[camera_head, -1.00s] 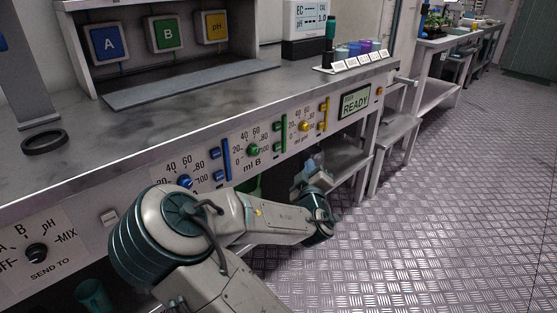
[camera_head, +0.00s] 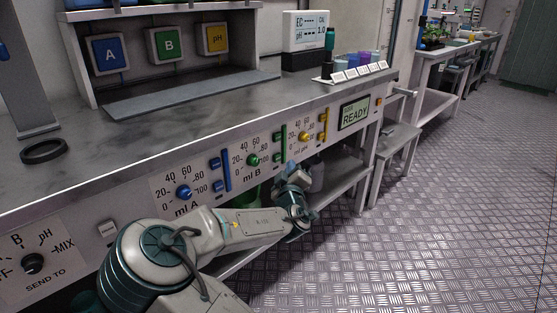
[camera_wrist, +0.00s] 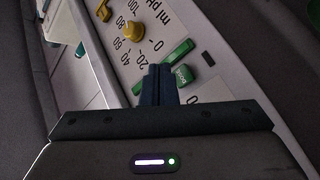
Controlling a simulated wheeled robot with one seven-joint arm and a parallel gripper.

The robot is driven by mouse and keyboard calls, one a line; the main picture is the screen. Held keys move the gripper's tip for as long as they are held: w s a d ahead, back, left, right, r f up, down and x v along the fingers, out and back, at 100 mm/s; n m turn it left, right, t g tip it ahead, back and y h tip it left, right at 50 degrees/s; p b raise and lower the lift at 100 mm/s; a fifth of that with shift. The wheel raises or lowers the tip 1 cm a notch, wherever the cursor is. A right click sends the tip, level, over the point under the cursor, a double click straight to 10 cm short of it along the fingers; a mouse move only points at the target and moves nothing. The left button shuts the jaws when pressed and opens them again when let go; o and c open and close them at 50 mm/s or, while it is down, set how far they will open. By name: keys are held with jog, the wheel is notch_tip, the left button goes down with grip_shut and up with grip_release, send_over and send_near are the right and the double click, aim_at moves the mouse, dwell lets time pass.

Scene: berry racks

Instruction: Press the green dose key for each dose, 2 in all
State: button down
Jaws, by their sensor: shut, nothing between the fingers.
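The green dose key (camera_wrist: 182,74) shows in the wrist view as a small lettered block beside a green bar (camera_wrist: 177,52). In the head view the green bar (camera_head: 283,143) stands right of the green ml B knob (camera_head: 253,160). My gripper (camera_wrist: 160,70) is shut and empty. Its fingertips appear just beside the green key in the wrist view; I cannot tell whether they touch it. In the head view my gripper (camera_head: 290,165) is in front of the panel, just below the green bar, and my wrist hides part of that area. The display (camera_head: 354,112) reads READY.
The blue ml A knob (camera_head: 183,193) and blue bar (camera_head: 227,170) are to the left. The yellow knob (camera_head: 304,137) and yellow bar (camera_head: 323,124) are to the right. A SEND TO selector (camera_head: 33,264) is far left. Open floor (camera_head: 430,220) lies to the right.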

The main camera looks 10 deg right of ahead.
jog(key=shift+w+a, duration=0.6)
jog(key=shift+w, duration=0.25)
dwell(1.5)
jog(key=shift+w+a, duration=0.25)
jog(key=shift+w, duration=0.1)
jog(key=shift+w+a, duration=0.25)
jog(key=shift+w, duration=0.1)
dwell(0.7)
jog(key=shift+s, duration=0.1)
jog(key=shift+s+d, duration=0.5)
jog(key=shift+s, duration=0.1)
jog(key=shift+s, duration=0.1)
jog(key=shift+s+d, duration=0.75)
jog(key=shift+s, duration=0.25)
jog(key=shift+s+d, duration=0.75)
jog(key=shift+s, duration=0.2)
